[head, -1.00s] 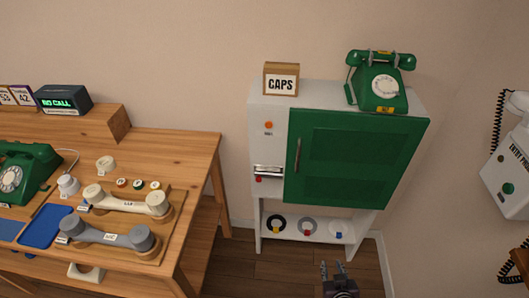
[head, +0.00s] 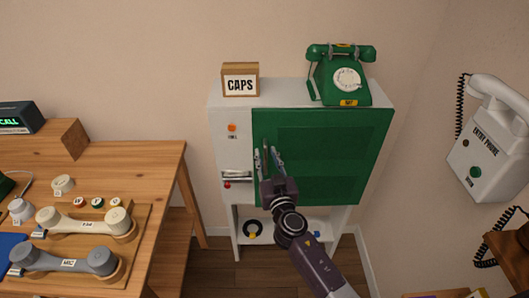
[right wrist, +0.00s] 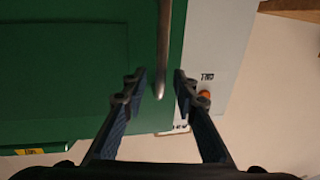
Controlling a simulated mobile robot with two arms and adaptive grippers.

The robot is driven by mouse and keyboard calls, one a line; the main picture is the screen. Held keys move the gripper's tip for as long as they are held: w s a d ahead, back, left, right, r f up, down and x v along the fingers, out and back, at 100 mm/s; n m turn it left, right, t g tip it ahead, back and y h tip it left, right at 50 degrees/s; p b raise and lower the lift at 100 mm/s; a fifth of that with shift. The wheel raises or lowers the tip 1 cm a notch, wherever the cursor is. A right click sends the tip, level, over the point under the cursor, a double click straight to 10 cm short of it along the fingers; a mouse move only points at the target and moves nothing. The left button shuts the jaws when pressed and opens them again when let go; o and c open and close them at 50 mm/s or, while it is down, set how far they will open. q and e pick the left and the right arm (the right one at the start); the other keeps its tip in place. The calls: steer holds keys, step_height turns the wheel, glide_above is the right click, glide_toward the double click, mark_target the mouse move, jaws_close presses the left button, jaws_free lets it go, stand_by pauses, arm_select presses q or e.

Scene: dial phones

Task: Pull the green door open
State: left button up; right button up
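The green door (head: 325,145) is on the front of a white cabinet (head: 232,112) and looks closed. Its thin metal handle (right wrist: 164,45) runs along the edge beside the white panel; in the head view it is largely behind my fingers. My right gripper (head: 268,158) is in front of the handle. In the right wrist view its two fingers (right wrist: 158,88) are apart, with the handle's end between them. I cannot tell that either finger touches it. My left gripper is not in view.
A green dial phone (head: 341,78) and a CAPS box (head: 240,80) stand on the cabinet. A wooden table (head: 150,165) with handsets is at the left. A white entry phone (head: 490,140) hangs on the right wall. Floor shows between table and cabinet.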

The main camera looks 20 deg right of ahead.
steer(key=shift+w, duration=0.7)
jaws_close()
